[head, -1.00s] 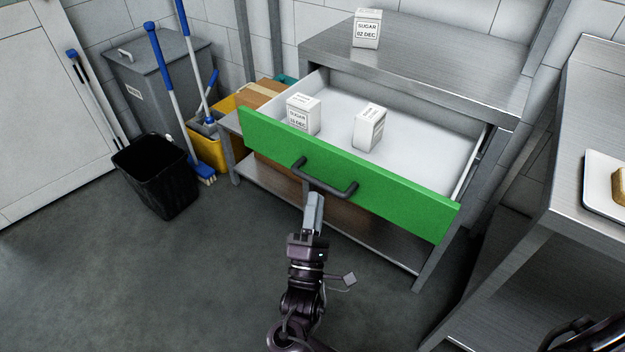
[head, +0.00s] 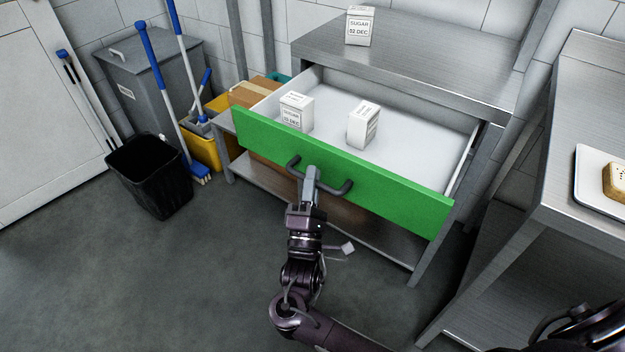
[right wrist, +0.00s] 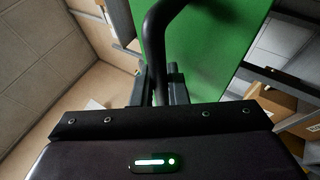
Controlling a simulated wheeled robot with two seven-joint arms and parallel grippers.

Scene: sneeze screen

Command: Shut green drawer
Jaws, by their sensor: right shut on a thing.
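The green drawer (head: 400,190) stands pulled open under the steel counter, its white inside showing. Two sugar boxes, a left one (head: 296,112) and a right one (head: 363,125), stand upright in it. A dark bar handle (head: 335,188) is on the green front. My right gripper (head: 312,172) is at the handle, left of its middle, and is shut on it. In the right wrist view the handle (right wrist: 158,50) runs between the fingers, with the green front (right wrist: 210,45) behind. My left gripper is not in view.
A third sugar box (head: 360,26) stands on the steel counter (head: 420,60). A second steel table (head: 585,150) with a white tray (head: 590,195) stands at the right. A black bin (head: 150,175), a grey bin and mops stand at the left. The floor in front is clear.

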